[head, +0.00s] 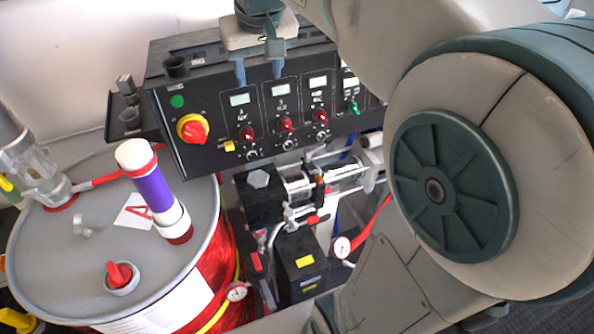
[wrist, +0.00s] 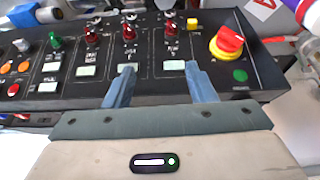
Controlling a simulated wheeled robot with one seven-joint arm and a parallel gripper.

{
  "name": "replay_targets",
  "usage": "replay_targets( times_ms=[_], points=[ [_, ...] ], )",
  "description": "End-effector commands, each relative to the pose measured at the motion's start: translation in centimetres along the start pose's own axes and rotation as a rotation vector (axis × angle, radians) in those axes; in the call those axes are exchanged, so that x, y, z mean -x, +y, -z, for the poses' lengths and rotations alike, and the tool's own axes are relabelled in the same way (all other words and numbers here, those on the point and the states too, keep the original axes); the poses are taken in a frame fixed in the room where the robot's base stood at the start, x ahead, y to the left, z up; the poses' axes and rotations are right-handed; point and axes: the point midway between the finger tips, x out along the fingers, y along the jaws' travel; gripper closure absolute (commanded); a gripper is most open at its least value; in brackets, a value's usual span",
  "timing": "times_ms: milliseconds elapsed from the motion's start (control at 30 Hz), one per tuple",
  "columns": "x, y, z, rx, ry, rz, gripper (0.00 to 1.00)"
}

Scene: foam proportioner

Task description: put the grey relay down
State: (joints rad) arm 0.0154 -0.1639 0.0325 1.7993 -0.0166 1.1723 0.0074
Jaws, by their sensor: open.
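My gripper (head: 259,73) is open in front of the upper part of the black control console (head: 215,151). In the wrist view, my gripper (wrist: 160,70) has its two blue-grey fingers apart, with nothing visible between them. A small dark grey block (head: 125,84) stands on the little black side shelf at the console's left end, well left of my gripper. It may be the grey relay; I cannot tell for certain. No other clear relay shows, and my arm hides the right part of the console.
The console has a red and yellow emergency knob (head: 193,129), red knobs and small displays. Hoses, gauges and pump parts crowd the space below.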

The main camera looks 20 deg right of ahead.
Motion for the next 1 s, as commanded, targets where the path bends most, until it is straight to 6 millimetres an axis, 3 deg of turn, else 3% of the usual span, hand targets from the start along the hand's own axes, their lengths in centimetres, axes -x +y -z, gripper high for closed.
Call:
replay_targets(
  times_ms=[33,300,500,700,1000],
  points=[
    [-0.2,0.0,-1.9,0.000,0.004,0.000,0.50],
    [-3.0,0.1,-11.7,-0.006,0.027,0.005,0.50],
    [-5.5,0.0,-17.5,-0.010,0.039,0.010,0.50],
    [-6.8,-0.1,-20.0,-0.012,0.044,0.013,0.50],
    [-6.9,-0.1,-20.1,-0.012,0.042,0.013,0.50]
  ],
)
